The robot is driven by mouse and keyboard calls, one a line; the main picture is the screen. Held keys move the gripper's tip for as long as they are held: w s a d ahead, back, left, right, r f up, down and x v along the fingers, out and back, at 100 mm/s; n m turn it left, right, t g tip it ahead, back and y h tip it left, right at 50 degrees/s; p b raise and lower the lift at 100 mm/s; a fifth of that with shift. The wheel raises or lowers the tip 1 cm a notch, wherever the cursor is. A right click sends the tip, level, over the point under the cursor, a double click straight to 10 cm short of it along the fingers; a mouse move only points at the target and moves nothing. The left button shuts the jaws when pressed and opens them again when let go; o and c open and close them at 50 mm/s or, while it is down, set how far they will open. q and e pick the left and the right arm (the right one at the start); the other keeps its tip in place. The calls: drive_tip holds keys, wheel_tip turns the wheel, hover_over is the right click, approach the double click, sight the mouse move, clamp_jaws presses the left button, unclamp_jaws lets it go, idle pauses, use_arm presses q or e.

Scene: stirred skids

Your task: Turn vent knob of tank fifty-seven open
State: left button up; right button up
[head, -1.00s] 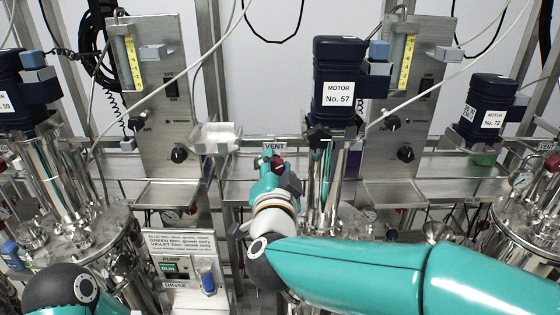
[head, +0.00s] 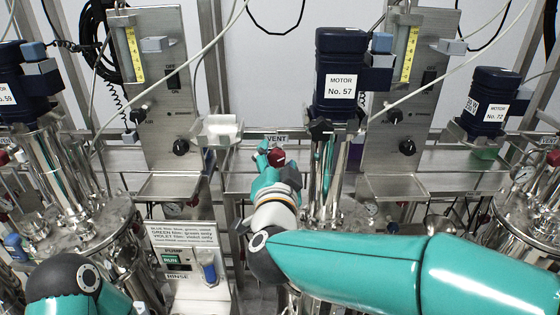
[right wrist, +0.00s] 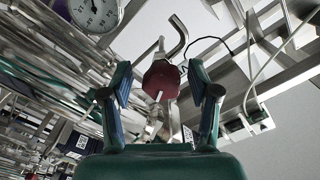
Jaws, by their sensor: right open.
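The vent knob of tank fifty-seven is dark red (head: 277,157), just below the VENT label (head: 276,139) and left of the motor marked No. 57 (head: 341,85). My right gripper (head: 270,160) is at the knob, its wrist pointing away from me. In the right wrist view the red knob (right wrist: 161,78) lies between the two spread fingers (right wrist: 160,84), with a visible gap on each side. The fingers are open and hold nothing. The knob's lower part is partly hidden by the gripper in the head view. My left gripper is out of view.
A bent metal pipe (right wrist: 179,35) rises behind the knob, and a round gauge (right wrist: 95,12) is at upper left in the wrist view. The tank's steel column (head: 326,185) stands close on the right.

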drive_tip(key=s, duration=1.2)
drive_tip(key=shift+f, duration=0.1)
